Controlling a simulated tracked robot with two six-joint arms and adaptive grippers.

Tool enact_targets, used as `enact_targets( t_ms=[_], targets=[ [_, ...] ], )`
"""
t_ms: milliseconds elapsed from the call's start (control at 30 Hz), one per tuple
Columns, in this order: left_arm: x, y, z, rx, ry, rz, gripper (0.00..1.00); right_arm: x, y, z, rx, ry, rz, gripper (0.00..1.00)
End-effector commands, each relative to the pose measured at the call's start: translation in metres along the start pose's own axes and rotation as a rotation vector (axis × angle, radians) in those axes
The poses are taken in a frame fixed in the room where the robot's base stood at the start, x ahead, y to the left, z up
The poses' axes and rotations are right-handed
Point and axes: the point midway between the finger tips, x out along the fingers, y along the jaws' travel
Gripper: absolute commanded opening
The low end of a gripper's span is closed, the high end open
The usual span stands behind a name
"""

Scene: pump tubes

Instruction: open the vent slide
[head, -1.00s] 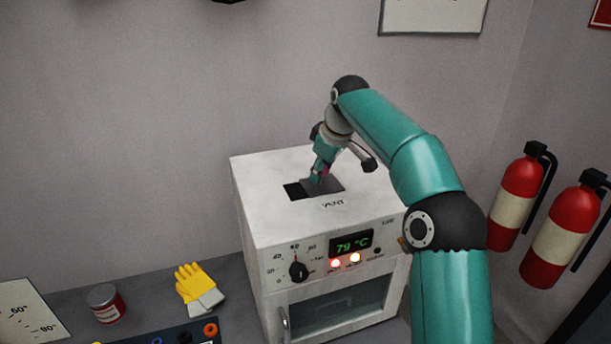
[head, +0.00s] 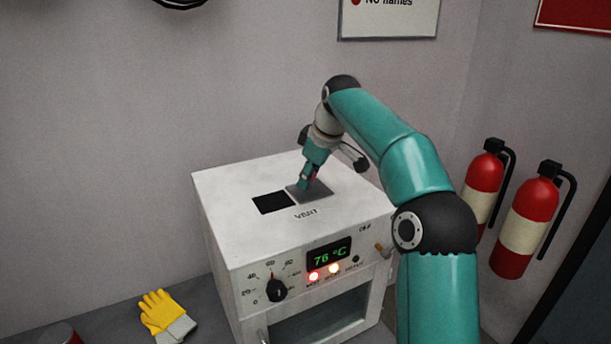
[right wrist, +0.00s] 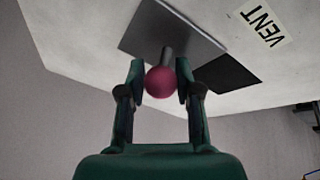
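The white oven (head: 225,225) has a vent on its top, marked by a VENT label (head: 306,213). The vent slide (head: 322,194) is a grey plate beside a dark square opening (head: 272,203), which is uncovered to its left. A red knob (right wrist: 160,82) on a grey stem stands on the slide. My right gripper (head: 309,183) is over the slide. My left gripper is not in view.
The oven front has a dial (head: 277,289), a display reading 76 °C (head: 329,254) and lit lamps. Two red extinguishers (head: 527,215) hang on the right wall. The wall behind the oven is bare low down.

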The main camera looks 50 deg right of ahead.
Motion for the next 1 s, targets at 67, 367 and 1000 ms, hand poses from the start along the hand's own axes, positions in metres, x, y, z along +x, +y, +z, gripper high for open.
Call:
enact_targets(
  t_ms=[67, 367, 1000],
  targets=[
    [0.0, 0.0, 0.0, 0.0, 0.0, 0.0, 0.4, -0.002, 0.003, 0.002, 0.004, -0.001, 0.008, 0.47],
    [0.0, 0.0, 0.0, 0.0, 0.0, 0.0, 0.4, -0.001, 0.002, 0.002, 0.003, -0.002, 0.004, 0.57],
    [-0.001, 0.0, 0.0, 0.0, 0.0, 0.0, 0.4, -0.069, 0.002, 0.001, 0.002, -0.001, 0.006, 0.57]
  ],
)
